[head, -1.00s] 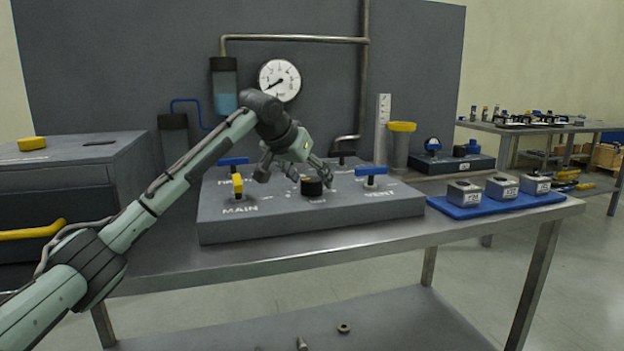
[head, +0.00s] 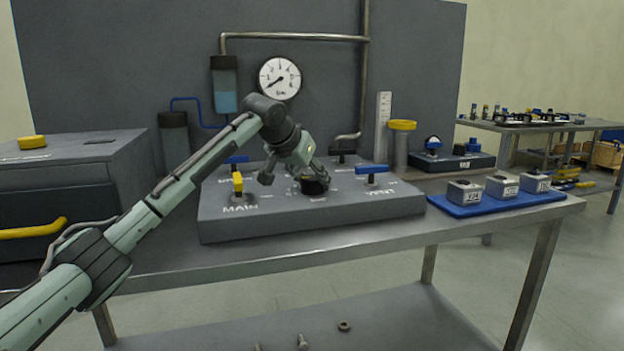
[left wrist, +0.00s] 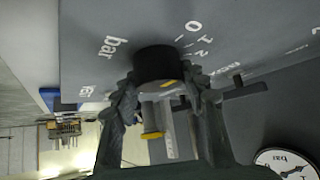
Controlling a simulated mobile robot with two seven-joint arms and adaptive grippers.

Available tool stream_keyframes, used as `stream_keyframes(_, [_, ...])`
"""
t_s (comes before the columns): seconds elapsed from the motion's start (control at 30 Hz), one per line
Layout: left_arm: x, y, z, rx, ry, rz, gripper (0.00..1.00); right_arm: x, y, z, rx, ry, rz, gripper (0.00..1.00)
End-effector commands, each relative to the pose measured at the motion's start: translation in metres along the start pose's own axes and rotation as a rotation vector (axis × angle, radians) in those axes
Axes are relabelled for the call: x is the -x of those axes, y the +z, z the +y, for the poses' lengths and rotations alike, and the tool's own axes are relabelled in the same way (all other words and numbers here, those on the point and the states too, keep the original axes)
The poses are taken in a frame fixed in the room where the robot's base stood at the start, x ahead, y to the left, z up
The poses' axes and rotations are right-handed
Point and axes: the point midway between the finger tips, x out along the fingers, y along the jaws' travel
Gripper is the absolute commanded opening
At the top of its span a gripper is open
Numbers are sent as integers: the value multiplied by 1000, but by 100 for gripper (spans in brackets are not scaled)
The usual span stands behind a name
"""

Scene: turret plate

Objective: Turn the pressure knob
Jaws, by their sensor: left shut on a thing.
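The pressure knob (head: 315,186) is a short black cylinder on the grey control panel (head: 310,221), which stands on the metal table. In the left wrist view the knob (left wrist: 157,63) sits between my fingers, with a small yellow mark on it and a printed scale with "bar" and "0 1 2" beside it. My left gripper (head: 303,179) reaches down to the knob from the upper left and is shut on it; its fingers (left wrist: 160,88) lie on both sides of the knob. The gauge (head: 280,78) on the back wall has its needle pointing to the lower left. My right gripper is not in view.
A yellow MAIN handle (head: 238,184) stands left of the knob. A blue VENT handle (head: 372,170) stands to its right. Another blue handle (head: 236,160) is behind my arm. A blue tray (head: 470,209) with labelled blocks lies at the table's right.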

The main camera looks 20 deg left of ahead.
Motion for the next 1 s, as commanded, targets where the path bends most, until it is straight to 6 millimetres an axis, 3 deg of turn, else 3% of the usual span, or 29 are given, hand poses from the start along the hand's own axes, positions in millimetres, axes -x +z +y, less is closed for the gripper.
stream_keyframes(0.37, [0, 0, -1, -102, 106, 1, 14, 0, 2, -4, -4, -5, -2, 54])
stream_keyframes(1.0, [1, -2, 1, -516, 529, 3, 14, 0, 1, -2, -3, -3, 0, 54])
